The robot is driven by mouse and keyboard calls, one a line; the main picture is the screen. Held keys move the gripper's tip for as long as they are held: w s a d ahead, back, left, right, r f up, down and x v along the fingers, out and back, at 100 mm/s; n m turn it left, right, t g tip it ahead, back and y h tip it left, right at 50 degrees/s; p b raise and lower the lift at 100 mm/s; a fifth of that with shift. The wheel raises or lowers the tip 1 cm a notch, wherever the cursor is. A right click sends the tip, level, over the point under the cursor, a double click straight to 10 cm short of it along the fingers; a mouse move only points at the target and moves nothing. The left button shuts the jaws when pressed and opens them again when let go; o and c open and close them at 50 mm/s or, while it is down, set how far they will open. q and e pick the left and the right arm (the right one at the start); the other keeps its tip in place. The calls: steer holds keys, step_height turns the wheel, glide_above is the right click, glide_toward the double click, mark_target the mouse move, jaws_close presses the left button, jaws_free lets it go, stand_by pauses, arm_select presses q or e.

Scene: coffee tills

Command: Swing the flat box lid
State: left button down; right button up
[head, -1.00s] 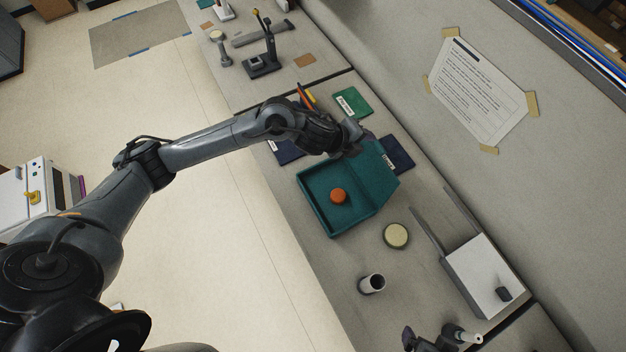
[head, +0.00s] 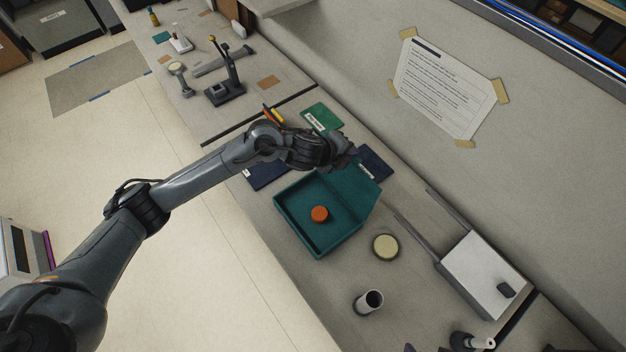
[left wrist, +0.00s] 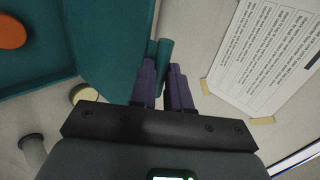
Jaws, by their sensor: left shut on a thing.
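The flat teal box (head: 284,207) stands open on the counter, with an orange round piece (head: 319,214) inside. Its teal lid (head: 352,192) is swung up and away on the far side; it also shows in the left wrist view (left wrist: 108,45). My left gripper (head: 345,152) is at the lid's upper edge in the head view. In the left wrist view its purple fingers (left wrist: 164,82) are shut on a teal bar at the lid's edge. The fingertips are partly hidden in the head view. My right gripper is not in view.
A round pale-topped tin (head: 386,247), a grey cup (head: 369,301) and a white box with two bars (head: 484,275) stand right of the teal box. Dark blue packets (head: 265,172) and a green packet (head: 322,117) lie near my left arm. A taped notice (head: 445,85) is beyond.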

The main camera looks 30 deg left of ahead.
arm_select(q)
steer(key=s, duration=0.1)
steer(key=s+a, duration=0.1)
steer(key=s, duration=0.1)
steer(key=s+a+f+p, duration=0.1)
steer(key=shift+s+a, duration=0.15)
steer(key=shift+s, duration=0.05)
steer(key=shift+f, duration=0.1)
steer(key=s, duration=0.1)
steer(key=s+a, duration=0.1)
steer(key=s, duration=0.1)
steer(key=s+a+f, duration=0.1)
steer(key=shift+s, duration=0.3)
stand_by(0.3)
